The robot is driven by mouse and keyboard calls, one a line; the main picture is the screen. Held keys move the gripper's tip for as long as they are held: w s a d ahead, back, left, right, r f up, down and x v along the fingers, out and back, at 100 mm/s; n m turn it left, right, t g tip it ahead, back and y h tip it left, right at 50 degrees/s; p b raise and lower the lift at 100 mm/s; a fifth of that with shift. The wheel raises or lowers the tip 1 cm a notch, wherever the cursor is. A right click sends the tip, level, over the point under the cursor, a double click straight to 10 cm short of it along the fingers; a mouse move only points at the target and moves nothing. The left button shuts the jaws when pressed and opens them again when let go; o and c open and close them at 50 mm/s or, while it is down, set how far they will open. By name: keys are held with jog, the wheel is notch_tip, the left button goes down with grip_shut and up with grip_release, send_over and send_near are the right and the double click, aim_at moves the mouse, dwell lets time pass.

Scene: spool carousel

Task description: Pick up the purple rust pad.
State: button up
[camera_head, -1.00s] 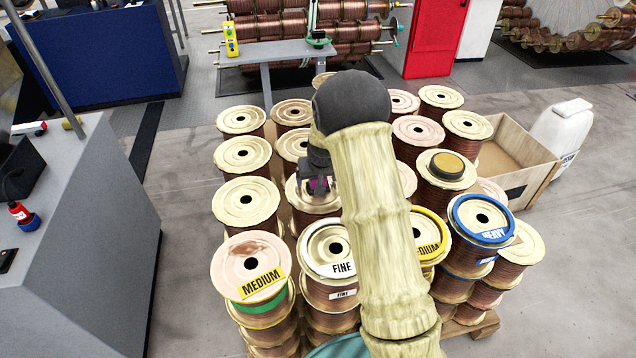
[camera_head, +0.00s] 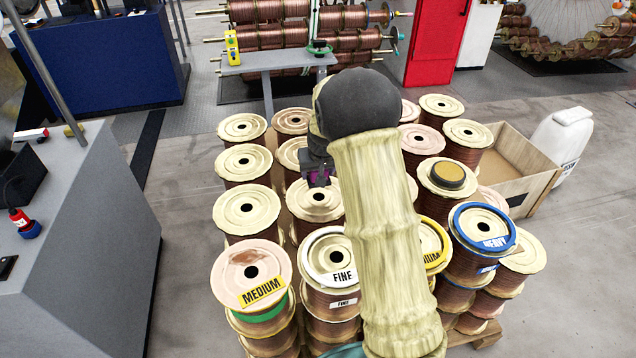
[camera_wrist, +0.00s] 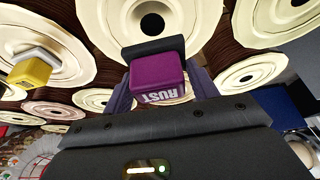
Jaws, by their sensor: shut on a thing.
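The purple rust pad (camera_wrist: 157,76) is a small block with "RUST" in white letters on one face. In the wrist view my gripper (camera_wrist: 157,60) is shut on it, with a dark finger along its top edge. In the head view my gripper (camera_head: 319,178) hangs over the cream-topped spools near the middle of the stack. Only a sliver of purple shows there, and my own arm hides much of the area around it. I cannot tell the exact gap between the pad and the spool top below it.
Copper-wire spools stand close together on a pallet, several with labels, such as the MEDIUM spool (camera_head: 254,272) and the HEAVY spool (camera_head: 482,228). A round dark-yellow tin (camera_head: 447,174) sits on one spool. A wooden box (camera_head: 518,165) stands to the right, and a grey cabinet (camera_head: 95,230) to the left.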

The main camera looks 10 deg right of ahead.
notch_tip(320, 180, up, 4)
jog(key=shift+r, duration=0.1)
dwell(0.4)
jog(key=o, duration=0.4)
jog(key=shift+c, duration=1.4)
